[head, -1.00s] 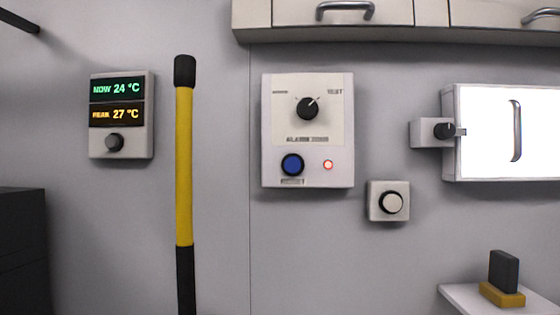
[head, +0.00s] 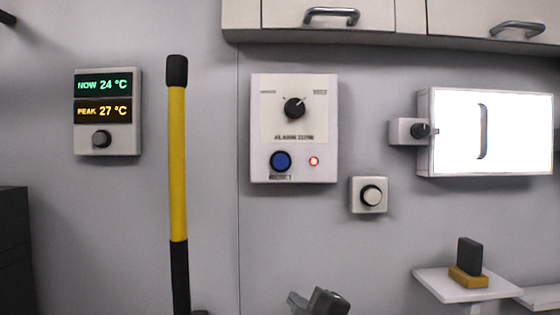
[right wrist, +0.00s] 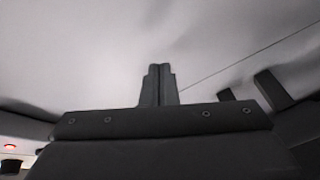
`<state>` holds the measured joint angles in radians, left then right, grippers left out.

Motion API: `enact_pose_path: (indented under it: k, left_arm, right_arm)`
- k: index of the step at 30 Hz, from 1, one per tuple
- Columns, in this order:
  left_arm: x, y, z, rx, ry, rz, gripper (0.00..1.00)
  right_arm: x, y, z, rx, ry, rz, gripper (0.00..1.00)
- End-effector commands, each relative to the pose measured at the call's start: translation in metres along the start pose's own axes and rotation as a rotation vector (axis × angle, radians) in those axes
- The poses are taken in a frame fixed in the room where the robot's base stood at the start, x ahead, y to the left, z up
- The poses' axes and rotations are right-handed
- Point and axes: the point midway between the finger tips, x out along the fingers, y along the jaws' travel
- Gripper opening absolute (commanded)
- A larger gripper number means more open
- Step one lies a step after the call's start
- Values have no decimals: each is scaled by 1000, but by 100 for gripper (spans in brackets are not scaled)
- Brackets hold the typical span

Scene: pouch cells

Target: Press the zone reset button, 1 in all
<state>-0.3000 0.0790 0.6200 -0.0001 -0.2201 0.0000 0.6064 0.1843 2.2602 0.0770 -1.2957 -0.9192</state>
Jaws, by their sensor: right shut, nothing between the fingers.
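The alarm zone panel (head: 326,124) is a white box on the wall in the head view. It carries a black rotary knob (head: 295,108) at the top, a blue button (head: 280,161) at lower left with a small, blurred label under it, and a lit red lamp (head: 314,161) at lower right. My right gripper (head: 298,301) shows at the bottom edge, below the panel and apart from it. In the right wrist view its fingers (right wrist: 159,70) are shut together and empty. My left gripper is not in view.
A yellow and black pole (head: 177,150) stands left of the panel. A temperature display (head: 137,135) hangs further left. A separate round push button (head: 371,195) is at lower right, near a bright lightbox (head: 510,130). Cabinets (head: 400,17) overhang above; a small shelf (head: 440,288) juts out at right.

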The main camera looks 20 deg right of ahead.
Motion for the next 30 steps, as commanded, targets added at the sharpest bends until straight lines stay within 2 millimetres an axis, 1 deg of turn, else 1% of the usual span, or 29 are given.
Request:
enact_pose_path:
  k: [1,5,6,9,12,15,18,21,25,30]
  left_arm:
    - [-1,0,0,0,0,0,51]
    - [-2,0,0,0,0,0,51]
    - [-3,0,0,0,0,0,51]
    - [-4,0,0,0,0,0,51]
    - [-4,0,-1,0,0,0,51]
    - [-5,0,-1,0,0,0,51]
    - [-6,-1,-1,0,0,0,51]
    - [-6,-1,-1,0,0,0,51]
    - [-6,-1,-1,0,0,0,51]
    - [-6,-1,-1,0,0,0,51]
  right_arm:
    - [-4,20,-17,-37,35,40,0]
    - [-20,66,-58,-145,114,142,0]
    - [-26,80,-70,-180,137,176,0]
    - [-45,114,-102,-266,192,265,0]
    - [-67,142,-129,-349,237,353,0]
    - [-88,164,-151,-418,270,429,0]
    - [-105,180,-167,-471,292,489,0]
    - [-116,189,-176,-504,305,528,0]
    - [-122,193,-181,-522,310,547,0]
    - [-122,193,-181,-523,310,548,0]
